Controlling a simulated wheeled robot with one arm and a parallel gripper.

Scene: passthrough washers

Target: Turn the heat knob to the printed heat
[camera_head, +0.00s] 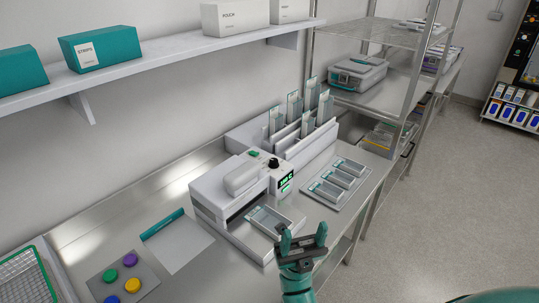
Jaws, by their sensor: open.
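The heat knob (273,163) is a small black knob on top of the right end of a white sealing machine (212,190). Beside it is a small green button (253,153). A dark display (286,181) with green lit characters is on the machine's front, too small to read for certain. My gripper (303,232) is open, with teal fingertips pointing up in the picture. It is in front of the machine, apart from the knob, with nothing between its fingers. Where a heat value is printed cannot be made out.
A pouch lies on the machine's front tray (262,236). A tray of pouches (333,200) is to the right, with a rack of upright pouches (300,125) behind. A paper sheet (182,250) and coloured caps on a grey mat (108,270) lie left. A shelf (180,62) overhangs the back.

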